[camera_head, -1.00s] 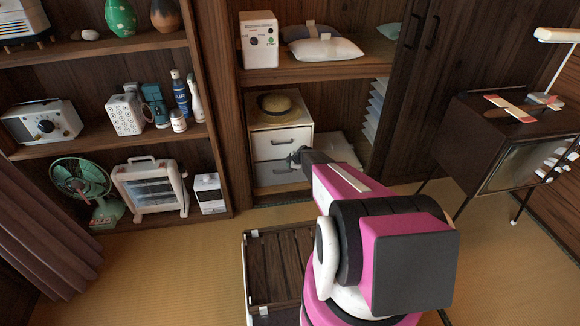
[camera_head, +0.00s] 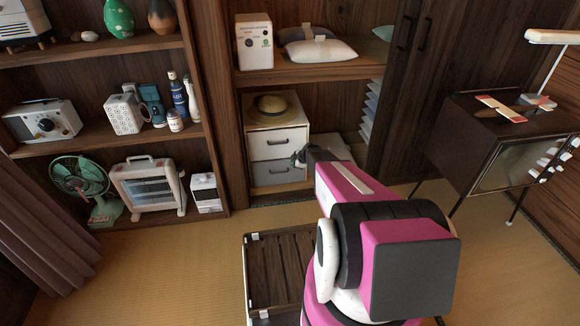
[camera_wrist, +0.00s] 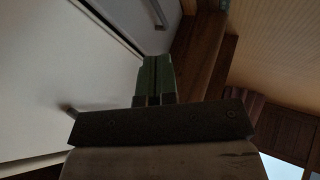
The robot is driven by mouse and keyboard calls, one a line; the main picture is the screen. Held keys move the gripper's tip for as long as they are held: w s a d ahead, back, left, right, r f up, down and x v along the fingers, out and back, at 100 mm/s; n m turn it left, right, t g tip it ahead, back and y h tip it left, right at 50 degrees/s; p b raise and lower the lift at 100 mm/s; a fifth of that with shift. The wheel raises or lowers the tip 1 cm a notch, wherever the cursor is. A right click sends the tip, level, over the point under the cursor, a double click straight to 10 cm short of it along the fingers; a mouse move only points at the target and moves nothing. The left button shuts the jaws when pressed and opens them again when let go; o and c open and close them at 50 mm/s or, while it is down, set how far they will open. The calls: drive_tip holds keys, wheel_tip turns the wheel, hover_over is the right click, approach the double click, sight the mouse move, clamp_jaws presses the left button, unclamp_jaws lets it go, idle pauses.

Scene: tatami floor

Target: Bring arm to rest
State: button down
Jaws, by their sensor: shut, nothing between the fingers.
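My arm (camera_head: 340,185), pink and black, reaches from the lower right of the head view toward the small drawer unit. My gripper (camera_head: 298,158) is small and dark at its far end, in front of the right part of the drawers. In the wrist view my gripper's green fingers (camera_wrist: 155,75) are together with nothing between them. A pale flat surface lies close on their left; whether they touch it cannot be told.
The white and grey drawer unit (camera_head: 262,140) has a straw hat (camera_head: 270,103) on top. A slatted dark crate (camera_head: 268,290) stands on the tatami below my arm. Open tatami (camera_head: 150,270) lies at lower left.

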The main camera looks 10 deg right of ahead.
drive_tip(key=s+a+r+m+g+h, duration=0.1)
drive_tip(key=s+r+m+g, duration=0.1)
drive_tip(key=s+r+m, duration=0.3)
drive_tip(key=s+a+r+m+g+h, duration=0.2)
drive_tip(key=s+r+m, duration=0.4)
drive_tip(key=s+r, duration=0.6)
drive_tip(key=s+a+r+m+g+h, duration=0.1)
drive_tip(key=s+r+m, duration=0.4)
drive_tip(key=s, duration=1.3)
wheel_tip(320, 180, up, 4)
drive_tip(key=shift+a+m+g+h, duration=0.15)
drive_tip(key=shift+m+g+h, duration=0.15)
drive_tip(key=shift+g, duration=0.1)
